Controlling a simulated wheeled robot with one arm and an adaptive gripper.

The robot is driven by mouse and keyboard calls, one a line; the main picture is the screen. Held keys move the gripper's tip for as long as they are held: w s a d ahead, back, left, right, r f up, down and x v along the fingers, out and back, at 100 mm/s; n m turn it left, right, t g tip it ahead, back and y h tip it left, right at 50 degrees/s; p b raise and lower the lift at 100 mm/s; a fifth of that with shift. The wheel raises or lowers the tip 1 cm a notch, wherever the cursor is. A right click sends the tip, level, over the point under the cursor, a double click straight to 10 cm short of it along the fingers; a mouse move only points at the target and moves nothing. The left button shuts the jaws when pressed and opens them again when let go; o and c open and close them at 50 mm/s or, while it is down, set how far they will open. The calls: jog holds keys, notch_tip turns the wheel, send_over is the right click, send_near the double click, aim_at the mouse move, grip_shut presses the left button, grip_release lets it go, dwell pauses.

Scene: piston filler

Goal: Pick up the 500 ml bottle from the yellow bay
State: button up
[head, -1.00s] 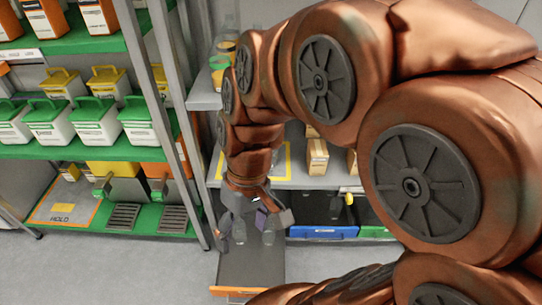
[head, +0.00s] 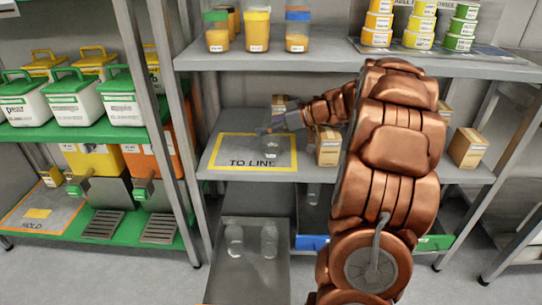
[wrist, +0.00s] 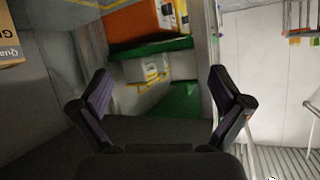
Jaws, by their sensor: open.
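My gripper (head: 272,128) is open at the end of my arm, over the shelf with the yellow-outlined "TO LINE" bay (head: 222,149). A small clear bottle (head: 271,150) appears to stand in that bay, just below the fingers; contact cannot be told. In the wrist view the two dark fingers are spread wide around my gripper's empty middle (wrist: 160,85), and no bottle shows between them. Two more clear bottles, a left one (head: 235,240) and a right one (head: 269,241), stand in the pulled-out grey drawer (head: 250,278) below. Volume marks cannot be read.
Cardboard boxes (head: 328,147) stand right of the bay. A shelf above (head: 340,60) carries filled jars (head: 257,30) and stacked tubs. A blue-fronted bin (head: 311,243) sits below. A rack post (head: 155,130) rises at left. The bay's left side is clear.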

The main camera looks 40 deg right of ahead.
aim_at(281, 133)
jog(key=shift+t+h, duration=0.7)
jog(key=shift+t, duration=0.1)
jog(key=d+f, duration=0.1)
jog(key=d, duration=0.2)
jog(key=d+f+b, duration=0.1)
jog(key=d+f, duration=0.1)
jog(key=d, duration=0.1)
jog(key=d+f+b, duration=0.1)
jog(key=d+f, duration=0.1)
jog(key=d, duration=0.1)
jog(key=shift+w+f, duration=0.2)
jog(key=shift+f, duration=0.05)
jog(key=shift+w+f, duration=0.1)
jog(key=shift+f, duration=0.05)
jog(key=b+x, duration=0.1)
jog(key=x, duration=0.5)
jog(key=shift+w+f, duration=0.1)
jog(key=shift+w, duration=0.1)
jog(key=shift+w+a+f, duration=0.1)
jog(key=shift+w+a, duration=0.2)
jog(key=shift+w, duration=0.25)
jog(key=c, duration=1.2)
